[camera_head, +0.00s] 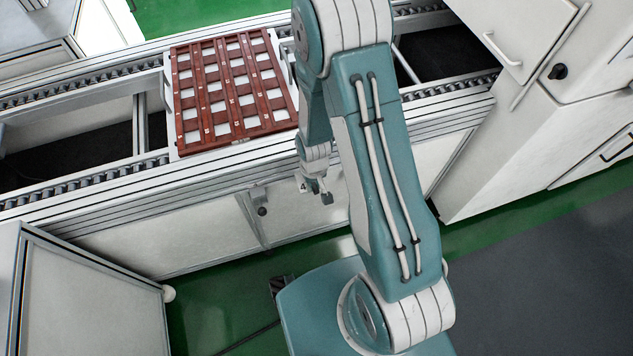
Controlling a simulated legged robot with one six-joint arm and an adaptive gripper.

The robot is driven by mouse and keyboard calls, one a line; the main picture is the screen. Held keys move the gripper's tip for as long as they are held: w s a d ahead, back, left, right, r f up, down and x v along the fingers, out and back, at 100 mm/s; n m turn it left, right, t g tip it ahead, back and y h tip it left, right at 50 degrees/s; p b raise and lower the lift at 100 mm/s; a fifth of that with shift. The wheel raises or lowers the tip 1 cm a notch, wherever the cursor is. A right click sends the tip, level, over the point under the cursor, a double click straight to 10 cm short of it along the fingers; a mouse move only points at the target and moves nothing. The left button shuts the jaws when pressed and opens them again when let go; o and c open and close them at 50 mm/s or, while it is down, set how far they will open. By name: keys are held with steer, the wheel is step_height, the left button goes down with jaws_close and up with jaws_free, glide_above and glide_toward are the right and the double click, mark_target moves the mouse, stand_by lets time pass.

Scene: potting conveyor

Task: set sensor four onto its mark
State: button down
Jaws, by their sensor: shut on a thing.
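My gripper (318,189) hangs at the front side of the conveyor, below and right of the tray. It is shut on a small pale piece with a dark "4" on it, sensor four (303,187). Most of the piece is hidden by the fingers or too small to make out. The red-brown tray (180,125) lies on the conveyor at upper left, with rows of white squares between its bars. Small pale marks show on the bars, too small to read, so I cannot tell which one is for sensor four.
The roller conveyor (70,188) runs across the view, with a metal front rail below the tray. White cabinets (545,130) stand at right, and another white cabinet (95,300) at lower left. My arm covers part of the conveyor right of the tray.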

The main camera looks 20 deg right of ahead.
steer(key=shift+a+m, duration=0.2)
steer(key=shift+m, duration=0.3)
steer(key=c, duration=0.6)
jaws_free()
steer(key=shift+a, duration=0.1)
step_height(320, 180, up, 12)
stand_by(0.5)
